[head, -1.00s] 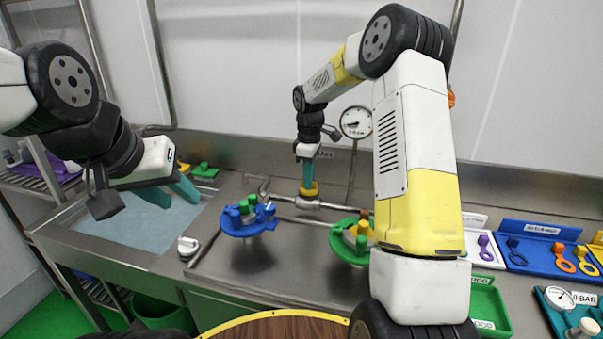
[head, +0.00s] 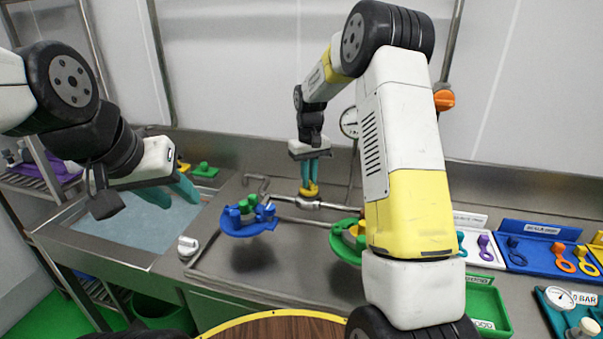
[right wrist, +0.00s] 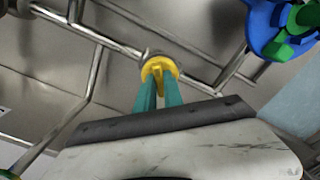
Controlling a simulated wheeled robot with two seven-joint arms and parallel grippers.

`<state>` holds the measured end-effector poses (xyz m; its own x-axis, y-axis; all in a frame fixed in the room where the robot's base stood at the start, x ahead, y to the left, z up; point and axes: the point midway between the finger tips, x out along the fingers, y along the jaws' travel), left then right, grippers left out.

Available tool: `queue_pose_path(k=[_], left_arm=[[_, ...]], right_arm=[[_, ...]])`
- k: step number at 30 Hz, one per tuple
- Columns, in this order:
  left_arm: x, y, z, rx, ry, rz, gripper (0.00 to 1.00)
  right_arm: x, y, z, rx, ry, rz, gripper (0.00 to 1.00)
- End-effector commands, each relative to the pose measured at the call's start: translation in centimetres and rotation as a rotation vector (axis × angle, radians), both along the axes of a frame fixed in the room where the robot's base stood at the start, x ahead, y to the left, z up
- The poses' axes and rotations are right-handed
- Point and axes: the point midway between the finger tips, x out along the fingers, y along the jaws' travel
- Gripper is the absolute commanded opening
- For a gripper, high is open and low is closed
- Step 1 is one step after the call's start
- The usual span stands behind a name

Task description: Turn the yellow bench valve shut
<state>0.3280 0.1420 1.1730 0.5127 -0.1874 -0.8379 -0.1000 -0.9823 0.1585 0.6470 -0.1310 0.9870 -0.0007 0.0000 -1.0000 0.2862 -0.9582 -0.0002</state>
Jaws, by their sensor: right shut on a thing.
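The yellow bench valve (head: 309,190) sits on a metal pipe at the back of the steel bench. It also shows in the right wrist view (right wrist: 159,66), where its raised yellow grip stands between my finger tips. My right gripper (head: 310,180) points down from above and is shut on the valve's grip; its teal fingers also show in the right wrist view (right wrist: 158,84). My left gripper (head: 172,194) hangs over the sink at the left, away from the valve. Its teal fingers show side-on, and I cannot tell how far apart they are.
A white knob (head: 187,246) is near the sink (head: 130,238). A gauge (head: 349,122) stands behind. Trays line the right.

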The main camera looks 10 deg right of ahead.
Motion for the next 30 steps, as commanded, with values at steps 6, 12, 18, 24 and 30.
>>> queue_pose_path(k=[6, 12, 18, 24, 30], left_arm=[[0.00, 0.00, 0.00, 0.000, 0.000, 0.000, 0.36], [0.00, 0.00, 0.00, 0.000, 0.000, 0.000, 0.36], [0.00, 0.00, 0.00, 0.000, 0.000, 0.000, 0.36], [0.00, 0.00, 0.00, 0.000, 0.000, 0.000, 0.36], [0.00, 0.00, 0.00, 0.000, 0.000, 0.000, 0.36]], right_arm=[[0.07, 0.06, 0.12, 0.000, -0.003, -0.203, 0.00], [0.08, 0.02, 0.12, 0.000, -0.003, -0.382, 0.00], [0.09, 0.04, 0.12, 0.001, -0.004, -0.530, 0.00], [0.10, -0.01, 0.12, 0.001, -0.004, -0.632, 0.00], [0.11, 0.02, 0.13, 0.002, -0.004, -0.685, 0.00]])
